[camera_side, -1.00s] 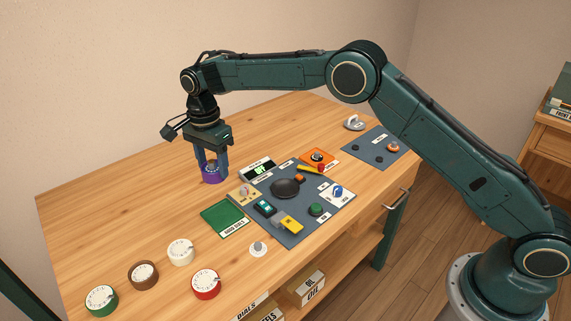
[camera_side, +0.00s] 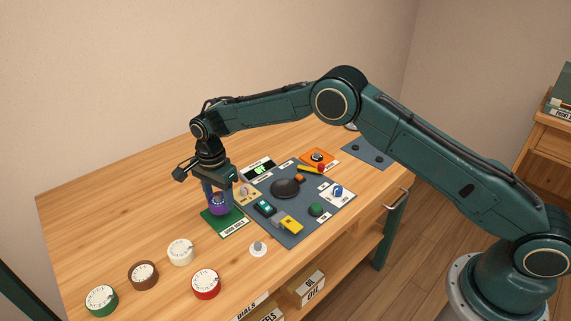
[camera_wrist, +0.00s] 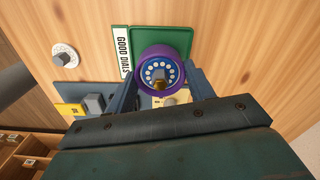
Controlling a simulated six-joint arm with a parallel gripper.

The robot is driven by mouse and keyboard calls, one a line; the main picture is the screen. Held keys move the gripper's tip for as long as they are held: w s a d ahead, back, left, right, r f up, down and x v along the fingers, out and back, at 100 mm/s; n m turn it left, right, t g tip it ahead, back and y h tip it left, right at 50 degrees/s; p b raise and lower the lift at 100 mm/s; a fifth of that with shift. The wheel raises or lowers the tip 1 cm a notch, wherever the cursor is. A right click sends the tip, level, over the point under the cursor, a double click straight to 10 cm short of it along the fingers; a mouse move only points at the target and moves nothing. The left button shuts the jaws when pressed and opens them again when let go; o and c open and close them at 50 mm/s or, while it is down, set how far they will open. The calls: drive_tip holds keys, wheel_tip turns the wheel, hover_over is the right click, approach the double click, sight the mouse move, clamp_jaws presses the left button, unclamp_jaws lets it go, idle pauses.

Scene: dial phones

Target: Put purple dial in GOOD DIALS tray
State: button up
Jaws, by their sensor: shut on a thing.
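The purple dial (camera_side: 218,204) is between the fingers of my gripper (camera_side: 217,198), which is shut on it. In the side view the dial is over the green GOOD DIALS tray (camera_side: 233,229). I cannot tell whether the dial touches the tray floor.
A grey panel (camera_side: 287,222) with switches and buttons lies right of the tray. White (camera_side: 180,252), brown (camera_side: 143,275), red (camera_side: 205,283) and green (camera_side: 101,300) dials stand at the front left. The back left table is clear.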

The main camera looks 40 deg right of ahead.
drive_tip(key=shift+f, duration=1.3)
drive_tip(key=shift+f, duration=0.15)
drive_tip(key=o, duration=1)
wheel_tip(320, 180, up, 11)
drive_tip(key=shift+r, duration=0.65)
